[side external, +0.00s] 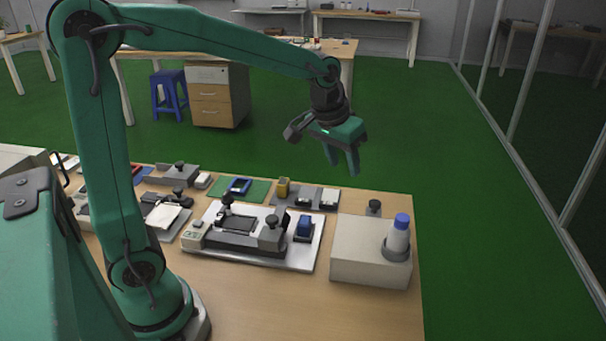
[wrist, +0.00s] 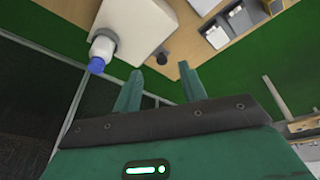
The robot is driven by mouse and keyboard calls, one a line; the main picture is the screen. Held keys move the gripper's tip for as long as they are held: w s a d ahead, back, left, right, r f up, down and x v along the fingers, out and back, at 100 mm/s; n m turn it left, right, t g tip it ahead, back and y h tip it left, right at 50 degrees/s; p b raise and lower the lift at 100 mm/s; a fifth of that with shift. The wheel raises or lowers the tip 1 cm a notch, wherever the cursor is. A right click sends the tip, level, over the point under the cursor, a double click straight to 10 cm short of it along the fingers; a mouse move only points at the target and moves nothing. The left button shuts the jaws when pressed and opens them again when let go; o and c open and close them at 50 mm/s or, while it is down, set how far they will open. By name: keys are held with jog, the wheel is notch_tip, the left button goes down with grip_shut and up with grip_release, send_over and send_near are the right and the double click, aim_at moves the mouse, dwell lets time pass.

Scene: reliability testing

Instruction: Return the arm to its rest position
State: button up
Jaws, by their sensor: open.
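My gripper (side external: 343,158) hangs from the outstretched green arm, high above the far edge of the table. Its two green fingers are apart, with nothing between them. In the wrist view my gripper (wrist: 160,88) also shows its fingers spread and empty. The arm reaches from its base at the left of the table up and over to the right. The gripper touches nothing.
The wooden table (side external: 275,313) holds a white box (side external: 360,250) with a blue-capped bottle (side external: 398,238) at the right. A test fixture on a white plate (side external: 303,263), a green mat (side external: 259,190) and small trays stand nearby. Air around the gripper is clear.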

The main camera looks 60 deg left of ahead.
jog(key=s+r+m+t, duration=0.1)
jog(key=s+t, duration=0.1)
jog(key=s, duration=1.7)
jog(key=shift+s+a+r+m, duration=0.15)
jog(key=shift+r+m, duration=0.15)
jog(key=shift+m, duration=0.1)
